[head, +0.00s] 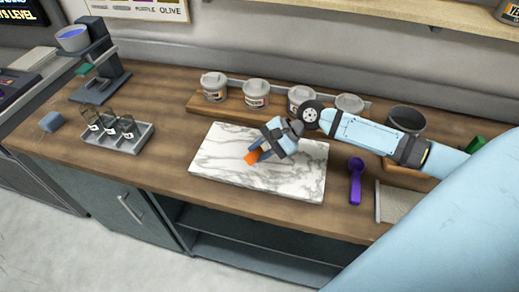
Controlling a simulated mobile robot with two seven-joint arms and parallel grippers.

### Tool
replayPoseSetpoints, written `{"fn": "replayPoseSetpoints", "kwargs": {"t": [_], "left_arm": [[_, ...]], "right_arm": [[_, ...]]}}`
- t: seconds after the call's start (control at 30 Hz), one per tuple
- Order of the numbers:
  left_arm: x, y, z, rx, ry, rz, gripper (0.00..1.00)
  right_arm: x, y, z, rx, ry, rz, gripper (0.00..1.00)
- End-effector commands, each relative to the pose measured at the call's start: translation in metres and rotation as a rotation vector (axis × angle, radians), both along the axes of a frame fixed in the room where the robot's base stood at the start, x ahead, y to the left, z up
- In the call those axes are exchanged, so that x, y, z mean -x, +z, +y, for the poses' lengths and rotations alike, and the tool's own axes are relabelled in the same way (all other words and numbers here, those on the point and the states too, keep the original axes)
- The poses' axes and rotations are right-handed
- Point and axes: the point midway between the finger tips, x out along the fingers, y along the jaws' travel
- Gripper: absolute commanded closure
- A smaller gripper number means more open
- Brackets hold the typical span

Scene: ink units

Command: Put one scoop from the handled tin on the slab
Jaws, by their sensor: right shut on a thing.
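The white marble slab (220,165) lies on the wooden counter. My right gripper (256,155) is over the slab, pointing down and left, shut on a small orange thing (251,157). Most of the orange thing is hidden, so I cannot tell its full shape or whether it touches the slab. A purple scoop (356,182) lies on the counter just right of the slab. Several lidded grey tins, such as one at the left (214,88) and one beside it (256,94), stand in a row behind the slab; I cannot tell which is the handled tin. My left gripper is out of view.
A dark open pot (406,118) stands right of the tins, behind my right arm. A grey tray with small glass jars (140,143), a blue block (52,122) and a stand with a bowl (73,39) are at the left. A pale mat (391,204) lies right of the scoop.

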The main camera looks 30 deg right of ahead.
Motion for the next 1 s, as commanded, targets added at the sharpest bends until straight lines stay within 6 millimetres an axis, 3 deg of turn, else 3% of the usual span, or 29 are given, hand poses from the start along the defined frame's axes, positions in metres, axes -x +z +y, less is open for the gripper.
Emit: {"fn": "replayPoseSetpoints", "kwargs": {"t": [1.0], "left_arm": [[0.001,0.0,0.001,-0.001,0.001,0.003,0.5]], "right_arm": [[0.0,-0.013,0.0,0.0,-0.001,0.001,1.0]]}}
